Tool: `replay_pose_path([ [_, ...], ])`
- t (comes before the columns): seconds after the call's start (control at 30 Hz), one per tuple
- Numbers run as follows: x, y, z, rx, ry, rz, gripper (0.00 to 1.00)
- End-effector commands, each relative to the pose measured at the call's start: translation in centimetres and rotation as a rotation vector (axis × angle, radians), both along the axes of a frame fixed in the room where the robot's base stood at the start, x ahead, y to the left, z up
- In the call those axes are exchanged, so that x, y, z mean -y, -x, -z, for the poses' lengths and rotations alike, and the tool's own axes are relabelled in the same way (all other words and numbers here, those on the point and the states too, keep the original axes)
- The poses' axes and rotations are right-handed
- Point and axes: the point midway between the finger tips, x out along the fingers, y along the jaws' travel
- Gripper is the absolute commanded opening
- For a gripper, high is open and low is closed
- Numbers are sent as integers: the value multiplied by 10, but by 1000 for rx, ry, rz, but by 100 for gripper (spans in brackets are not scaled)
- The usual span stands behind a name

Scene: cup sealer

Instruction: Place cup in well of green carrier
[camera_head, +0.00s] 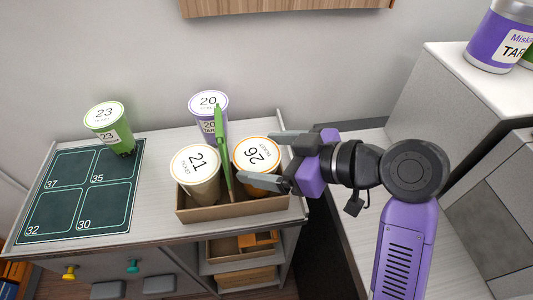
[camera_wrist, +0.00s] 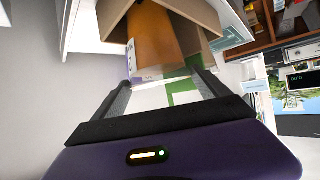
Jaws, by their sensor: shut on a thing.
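The green carrier is a brown open box (camera_head: 205,213) with an upright green handle (camera_head: 222,150) in its middle, on the counter. An orange cup with a white lid marked 26 (camera_head: 258,152) is in the right well, its lower part hidden by the front wall. I cannot tell whether it touches the bottom. My gripper (camera_head: 256,156) reaches in from the right, its jaws shut on this cup near the lid. In the wrist view the orange cup (camera_wrist: 163,42) shows between the fingers, beside the box walls (camera_wrist: 190,12). A cup marked 21 (camera_head: 196,165) stands in the left well.
A purple-and-white cup marked 20 (camera_head: 208,108) stands behind the carrier. A green cup marked 23 (camera_head: 106,122) stands at the back of a dark numbered mat (camera_head: 80,192) on the left. A gap separates the counter from a white cabinet on the right.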

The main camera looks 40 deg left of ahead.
Motion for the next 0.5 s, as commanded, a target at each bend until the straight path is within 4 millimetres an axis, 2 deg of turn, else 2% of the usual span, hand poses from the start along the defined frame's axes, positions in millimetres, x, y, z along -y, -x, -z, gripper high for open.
replay_pose_path([
  [0.07,0,0,2,1,-2,0,13],
  [0.1,0,0,3,0,0,0,87],
  [0.17,0,0,2,0,0,0,99],
  [0.5,1,-1,-2,0,0,1,100],
])
